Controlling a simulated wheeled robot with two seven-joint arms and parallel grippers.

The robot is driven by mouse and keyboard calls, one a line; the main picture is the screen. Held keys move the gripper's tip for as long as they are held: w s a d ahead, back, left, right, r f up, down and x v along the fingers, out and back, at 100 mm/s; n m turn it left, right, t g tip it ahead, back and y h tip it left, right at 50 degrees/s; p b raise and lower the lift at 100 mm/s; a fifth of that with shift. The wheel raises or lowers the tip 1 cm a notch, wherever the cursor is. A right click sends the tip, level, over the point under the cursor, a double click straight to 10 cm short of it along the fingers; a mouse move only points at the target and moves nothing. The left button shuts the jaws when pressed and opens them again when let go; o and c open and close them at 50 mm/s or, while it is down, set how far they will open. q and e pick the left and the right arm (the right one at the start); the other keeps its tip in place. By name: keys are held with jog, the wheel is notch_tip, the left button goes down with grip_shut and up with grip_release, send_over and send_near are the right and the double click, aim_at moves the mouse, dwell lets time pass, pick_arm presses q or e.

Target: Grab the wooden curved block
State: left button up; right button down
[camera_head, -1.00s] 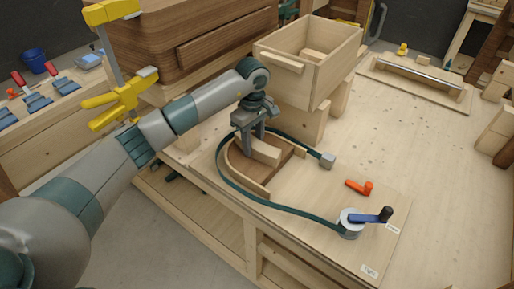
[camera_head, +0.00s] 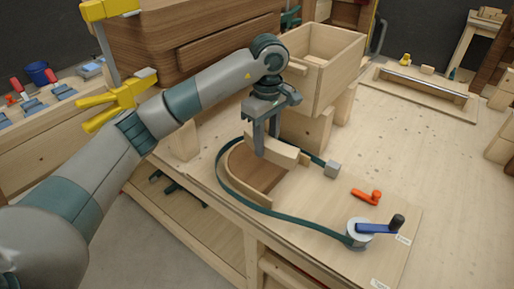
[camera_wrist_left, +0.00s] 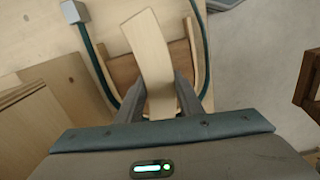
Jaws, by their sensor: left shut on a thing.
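The wooden curved block (camera_head: 284,153) is a pale, gently bent piece of wood. My left gripper (camera_head: 266,143) points down and is shut on it, holding it above the dark brown form (camera_head: 255,168). In the left wrist view the curved block (camera_wrist_left: 150,48) stands out between the two fingers of the left gripper (camera_wrist_left: 163,98), covering part of the form. My right gripper is not in view.
A green strap (camera_head: 244,190) runs around the form to a grey crank (camera_head: 359,232) with a blue handle. An orange handle (camera_head: 367,196) lies nearby. A wooden box (camera_head: 333,70) stands close behind the gripper. Open bench lies to the right.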

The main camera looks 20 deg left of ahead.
aim_at(280, 153)
pick_arm(q)
jog(key=s+d+r, duration=0.2)
jog(key=s+d+r+b, duration=0.1)
jog(key=s+d, duration=0.1)
jog(key=shift+d+r+b, duration=0.3)
jog(key=shift+r, duration=0.05)
dwell(0.3)
